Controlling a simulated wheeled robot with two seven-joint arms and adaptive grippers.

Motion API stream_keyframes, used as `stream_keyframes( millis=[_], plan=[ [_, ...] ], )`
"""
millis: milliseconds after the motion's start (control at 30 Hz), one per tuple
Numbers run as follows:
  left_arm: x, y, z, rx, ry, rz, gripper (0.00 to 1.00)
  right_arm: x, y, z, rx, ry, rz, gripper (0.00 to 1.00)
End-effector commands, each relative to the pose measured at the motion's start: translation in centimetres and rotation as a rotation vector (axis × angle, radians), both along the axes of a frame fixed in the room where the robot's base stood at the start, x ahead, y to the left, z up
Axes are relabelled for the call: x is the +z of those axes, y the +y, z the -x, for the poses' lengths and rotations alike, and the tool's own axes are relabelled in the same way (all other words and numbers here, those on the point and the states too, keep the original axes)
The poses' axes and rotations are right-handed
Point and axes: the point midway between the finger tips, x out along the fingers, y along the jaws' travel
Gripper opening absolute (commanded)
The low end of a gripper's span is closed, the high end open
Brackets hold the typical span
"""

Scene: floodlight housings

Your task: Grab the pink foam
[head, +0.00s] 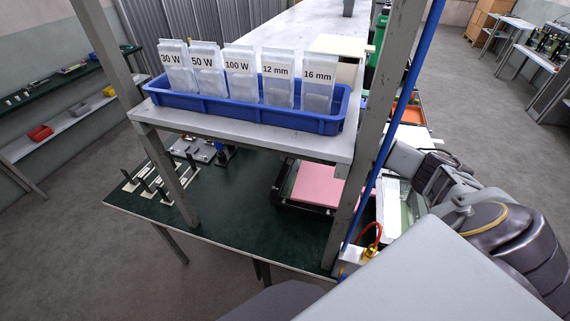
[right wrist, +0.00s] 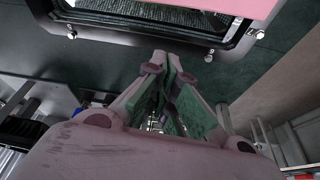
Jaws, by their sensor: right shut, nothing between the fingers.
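The pink foam (head: 318,187) is a flat slab lying in a dark-framed tray or fixture (head: 286,196) on the green lower table top. In the right wrist view, an edge of the pink foam (right wrist: 205,6) shows at the top, beyond the dark frame (right wrist: 150,37). My right gripper (right wrist: 168,60) is shut and empty, its fingertips close together just short of that frame and apart from the foam. In the head view my right arm comes in from the right, and the shelf post hides the fingertips. My left gripper is not in view.
A grey shelf (head: 250,130) above the table carries a blue bin (head: 215,110) of labelled bags. A grey post (head: 375,110) and a blue pole (head: 405,100) stand between the foam and my right arm. Small black-and-white parts (head: 150,180) stand at the table's left.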

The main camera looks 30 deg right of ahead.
Motion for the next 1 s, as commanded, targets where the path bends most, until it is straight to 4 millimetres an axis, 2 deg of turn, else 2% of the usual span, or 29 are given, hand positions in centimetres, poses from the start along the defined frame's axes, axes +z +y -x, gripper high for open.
stream_keyframes(
  millis=[267, 633, 1000],
  plan=[
    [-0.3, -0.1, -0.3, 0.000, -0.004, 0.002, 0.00, 2.2, -0.5, 0.7, 0.001, 0.001, 0.001, 0.00],
    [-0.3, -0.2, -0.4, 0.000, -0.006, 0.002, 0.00, 2.5, -0.5, 0.8, 0.000, 0.001, 0.000, 0.00],
    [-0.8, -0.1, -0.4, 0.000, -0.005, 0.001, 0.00, 1.9, -0.2, 1.6, 0.035, 0.000, -0.033, 0.48]
  ],
)
